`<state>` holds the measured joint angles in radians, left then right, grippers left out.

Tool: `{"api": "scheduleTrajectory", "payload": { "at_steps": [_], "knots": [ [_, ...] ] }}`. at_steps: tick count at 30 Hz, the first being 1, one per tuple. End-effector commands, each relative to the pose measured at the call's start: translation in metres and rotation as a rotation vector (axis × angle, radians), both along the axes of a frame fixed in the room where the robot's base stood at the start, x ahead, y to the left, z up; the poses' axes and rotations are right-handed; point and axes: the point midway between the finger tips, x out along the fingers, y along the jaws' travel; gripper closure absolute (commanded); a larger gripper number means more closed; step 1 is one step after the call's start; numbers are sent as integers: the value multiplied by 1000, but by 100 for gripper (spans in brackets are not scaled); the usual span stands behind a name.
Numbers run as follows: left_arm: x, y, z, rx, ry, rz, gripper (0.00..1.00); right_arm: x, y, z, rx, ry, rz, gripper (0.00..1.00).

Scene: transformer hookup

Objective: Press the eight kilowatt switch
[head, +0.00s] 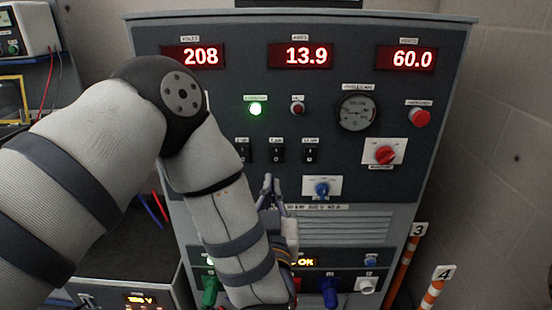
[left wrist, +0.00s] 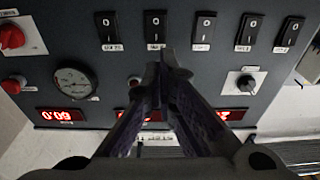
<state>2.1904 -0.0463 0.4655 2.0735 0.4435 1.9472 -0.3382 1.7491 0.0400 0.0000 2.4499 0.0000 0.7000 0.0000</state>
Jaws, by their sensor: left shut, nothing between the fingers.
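A row of several black rocker switches runs across the dark front panel; in the head view three show, at the left (head: 242,150), middle (head: 277,151) and right (head: 310,152), and my arm hides the rest. The left wrist view shows more of the row upside down, including one (left wrist: 155,27) just beyond my fingertips. The switch labels are too small to read, so I cannot tell which is the eight kilowatt one. My left gripper (head: 269,183) is shut and empty, below the middle switch and apart from it in the head view; it also shows in the left wrist view (left wrist: 163,58).
The panel has red displays (head: 300,56), a lit green lamp (head: 255,108), a gauge (head: 358,111), a red knob (head: 385,153) and a blue knob (head: 322,188) close right of my gripper. Coloured plugs (head: 328,291) sit below. Numbered striped posts (head: 431,294) stand at the right.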

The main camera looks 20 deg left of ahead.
Motion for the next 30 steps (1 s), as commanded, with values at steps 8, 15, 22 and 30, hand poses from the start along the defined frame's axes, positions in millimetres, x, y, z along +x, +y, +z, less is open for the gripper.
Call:
{"api": "scheduleTrajectory", "payload": {
  "at_steps": [8,15,22,30],
  "knots": [
    [59,17,6,1,0,1,100,-6,0,-6,0,21,0,100],
    [93,26,11,3,2,-2,100,-9,0,-9,0,32,0,100],
    [101,28,14,3,1,-4,100,-10,0,-10,-1,34,0,100],
    [104,29,12,2,1,-2,100,-11,0,-11,0,39,0,100]
  ]
}}
